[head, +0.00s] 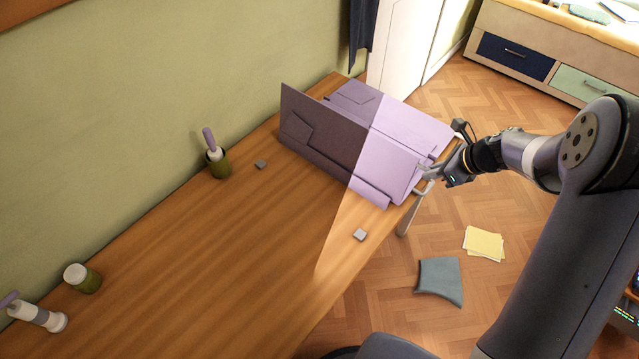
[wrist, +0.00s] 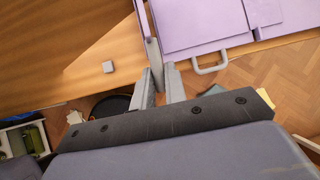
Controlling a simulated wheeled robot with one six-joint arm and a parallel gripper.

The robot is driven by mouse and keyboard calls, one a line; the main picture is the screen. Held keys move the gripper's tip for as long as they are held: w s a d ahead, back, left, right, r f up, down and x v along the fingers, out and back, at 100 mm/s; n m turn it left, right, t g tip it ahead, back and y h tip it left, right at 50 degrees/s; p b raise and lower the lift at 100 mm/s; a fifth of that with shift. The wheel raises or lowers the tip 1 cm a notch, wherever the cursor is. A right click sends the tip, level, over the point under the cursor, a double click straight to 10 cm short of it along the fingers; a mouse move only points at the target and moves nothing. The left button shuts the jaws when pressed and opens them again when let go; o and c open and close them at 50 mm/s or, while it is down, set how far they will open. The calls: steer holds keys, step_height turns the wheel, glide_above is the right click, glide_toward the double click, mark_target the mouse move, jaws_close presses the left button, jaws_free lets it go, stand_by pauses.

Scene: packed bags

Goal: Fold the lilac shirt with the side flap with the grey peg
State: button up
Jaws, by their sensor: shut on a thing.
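The lilac shirt (head: 400,135) lies on a folding board at the table's right end, half in shadow. The side flap (head: 325,140) on the board's left stands steeply raised, with part of the shirt against it. In the wrist view the flap (wrist: 148,30) shows nearly edge-on. My gripper (head: 424,170) is at the flap's right end, shut on the grey peg (wrist: 153,57).
Two small grey blocks (head: 260,164) (head: 360,235) lie on the wooden table (head: 230,265). A green pot with a lilac-handled tool (head: 217,160), a jar (head: 82,278) and a lilac-handled roller (head: 38,314) stand or lie at left. The table between is clear. Cloths lie on the floor.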

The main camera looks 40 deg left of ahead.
steer(key=shift+w+d+f, duration=0.1)
steer(key=shift+w+f, duration=0.05)
steer(key=shift+w, duration=0.95)
steer(key=w, duration=0.1)
steer(key=w+f, duration=0.1)
steer(key=w, duration=0.1)
steer(key=shift+w+d+f, duration=0.1)
steer(key=shift+d, duration=0.05)
steer(key=shift+w+d+f, duration=0.1)
steer(key=shift+w+f, duration=0.35)
steer(key=shift+w, duration=0.3)
steer(key=shift+w+f, duration=0.4)
steer(key=shift+w, duration=0.35)
